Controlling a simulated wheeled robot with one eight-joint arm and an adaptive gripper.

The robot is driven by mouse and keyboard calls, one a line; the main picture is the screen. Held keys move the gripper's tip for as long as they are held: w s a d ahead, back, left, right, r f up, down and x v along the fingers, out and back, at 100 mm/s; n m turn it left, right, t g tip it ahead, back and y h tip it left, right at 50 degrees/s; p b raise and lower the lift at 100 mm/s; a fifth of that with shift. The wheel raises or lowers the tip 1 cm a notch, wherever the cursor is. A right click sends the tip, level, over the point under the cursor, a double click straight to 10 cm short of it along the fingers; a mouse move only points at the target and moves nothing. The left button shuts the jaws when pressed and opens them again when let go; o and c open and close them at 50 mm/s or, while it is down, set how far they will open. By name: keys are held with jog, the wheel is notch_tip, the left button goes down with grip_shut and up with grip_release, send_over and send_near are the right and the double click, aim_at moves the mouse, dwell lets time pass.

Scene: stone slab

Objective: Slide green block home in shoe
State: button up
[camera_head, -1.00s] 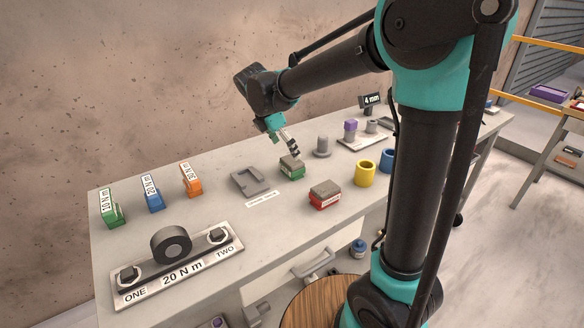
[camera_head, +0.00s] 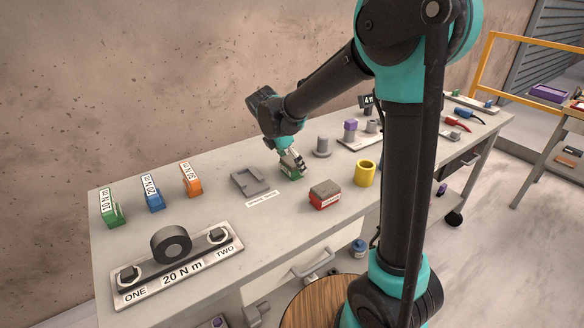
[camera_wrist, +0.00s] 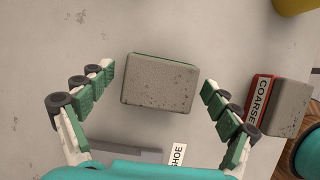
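The green block (camera_head: 290,171) has a grey stone top and stands on the slab, to the right of the grey shoe (camera_head: 250,181). In the wrist view the block (camera_wrist: 159,82) lies between my fingers, with a gap on both sides. My gripper (camera_head: 293,160) points down at the block in the head view, and in the wrist view my gripper (camera_wrist: 158,82) is spread open. The shoe's edge (camera_wrist: 125,155) shows at the bottom of the wrist view, partly hidden by my gripper. A label reading SHOE (camera_wrist: 177,158) lies beside it.
A red block (camera_head: 325,194) marked COARSE stands close to the right. A grey peg (camera_head: 322,146) stands behind, and a yellow cup (camera_head: 365,173) stands farther right. Green, blue and orange labelled blocks (camera_head: 152,194) and a plate with bolts (camera_head: 178,264) are at left.

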jog(key=c, duration=1.2)
jog(key=shift+r, duration=0.15)
